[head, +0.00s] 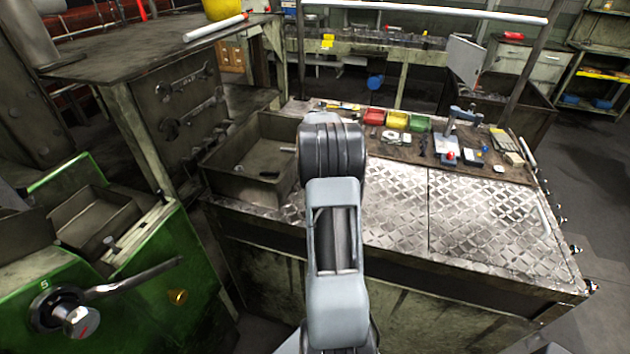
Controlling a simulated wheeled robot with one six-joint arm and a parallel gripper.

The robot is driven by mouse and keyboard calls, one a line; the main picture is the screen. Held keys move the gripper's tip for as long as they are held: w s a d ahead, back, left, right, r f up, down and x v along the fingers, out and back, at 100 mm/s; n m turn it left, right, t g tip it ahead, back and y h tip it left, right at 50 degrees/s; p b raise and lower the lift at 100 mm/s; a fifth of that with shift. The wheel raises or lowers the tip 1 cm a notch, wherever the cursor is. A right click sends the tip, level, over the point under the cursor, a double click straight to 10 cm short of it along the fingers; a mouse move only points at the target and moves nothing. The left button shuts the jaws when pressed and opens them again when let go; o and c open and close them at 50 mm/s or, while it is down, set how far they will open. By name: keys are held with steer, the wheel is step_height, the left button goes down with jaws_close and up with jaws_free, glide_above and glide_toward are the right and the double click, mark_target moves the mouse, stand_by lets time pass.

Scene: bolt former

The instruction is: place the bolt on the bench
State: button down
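The bench (480,215) has a worn diamond-plate metal top and fills the middle and right of the head view. A small bolt-like piece (110,243) with a pale head stands on the green machine at the left; I cannot tell for sure that it is the bolt. My arm rises from the bottom centre and reaches over the bench's front edge. My gripper does not show, so whether it holds anything is hidden.
An open metal tray (250,190) with small pieces sits on the bench's left end. Red, yellow and green bins (397,119) and tools line its back. The green machine (150,275) with a lever stands at left. The plate right of my arm is mostly clear.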

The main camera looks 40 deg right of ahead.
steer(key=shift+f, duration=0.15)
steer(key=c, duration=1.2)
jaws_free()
